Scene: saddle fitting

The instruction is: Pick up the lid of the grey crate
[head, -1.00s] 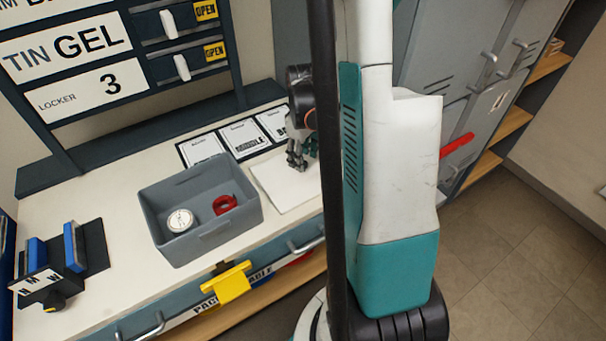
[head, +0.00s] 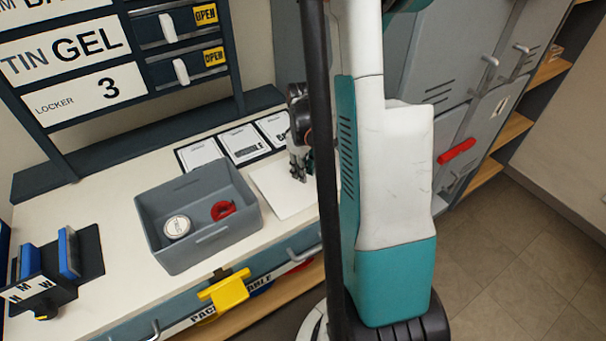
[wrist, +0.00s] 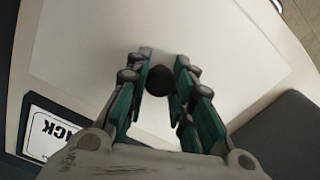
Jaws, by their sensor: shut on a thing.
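The lid is a flat, pale, square panel (head: 279,196) on the counter, just right of the open grey crate (head: 184,257). It fills much of the wrist view (wrist: 90,50), with a dark round knob (wrist: 160,79) on it. My gripper (head: 299,176) is at the lid in the head view. In the wrist view my gripper's fingers (wrist: 161,75) are closed on either side of the knob. I cannot tell whether the lid is clear of the counter. The black post and my arm hide its right part.
The crate holds a white round tin (head: 177,227) and a red ring-like item (head: 222,210). Label cards (head: 240,144) lie behind the lid. A blue-and-black holder (head: 66,255) stands at the left. A yellow piece (head: 228,291) is at the counter's front.

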